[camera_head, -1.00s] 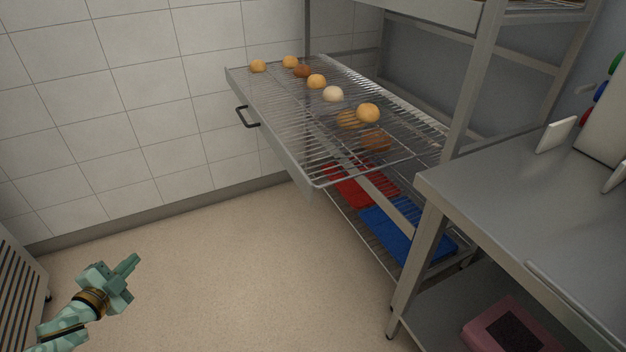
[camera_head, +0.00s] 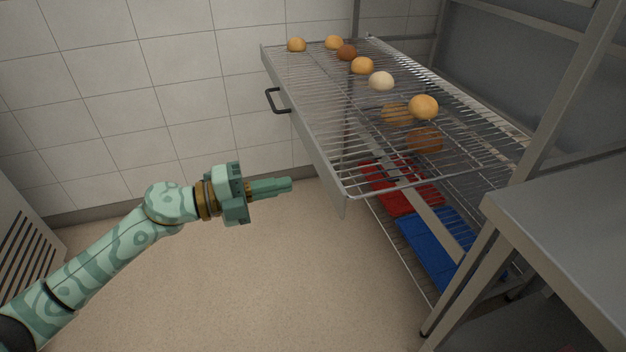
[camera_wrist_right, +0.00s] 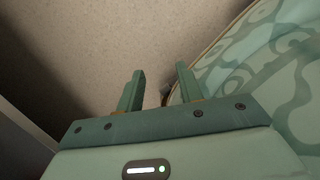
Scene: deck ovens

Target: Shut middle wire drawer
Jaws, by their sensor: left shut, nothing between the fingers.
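The middle wire drawer (camera_head: 345,115) is pulled out from the metal rack, with a flat front panel (camera_head: 318,150) and a dark handle (camera_head: 275,101) facing left. Several round buns lie on its wires. My left gripper (camera_head: 289,185) is shut and empty, pointing right at the drawer front, below the handle and apart from the panel. My right gripper (camera_wrist_right: 160,90) shows in the right wrist view with its two fingers apart and nothing between them, over the floor. It is not in the head view.
Red trays (camera_head: 403,189) and a blue tray (camera_head: 440,248) lie on the shelf below the drawer. A steel table (camera_head: 570,240) stands at the right. A slatted cabinet (camera_head: 30,240) is at the left. The floor (camera_head: 250,290) before the drawer is clear.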

